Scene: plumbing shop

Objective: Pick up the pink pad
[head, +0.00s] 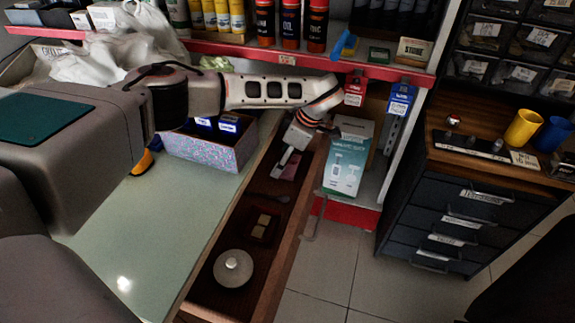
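The pink pad (292,168) is a small flat piece in the long dark wooden tray (205,290), toward its far end. My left arm reaches in from the left and bends down over the tray. The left gripper (285,160) points down at the pad, with a pale fingertip at or just above its left side. The gripper partly covers the pad. I cannot tell whether the fingers touch it or how far apart they are. My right gripper is not in view.
The tray also holds a dark spoon-like item (268,199), a small dish with tan squares (264,225) and a round lidded pot (233,268). A patterned box (210,150) stands left of the gripper, and a white-and-teal carton (347,160) close to its right. A red-edged shelf (270,57) runs behind.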

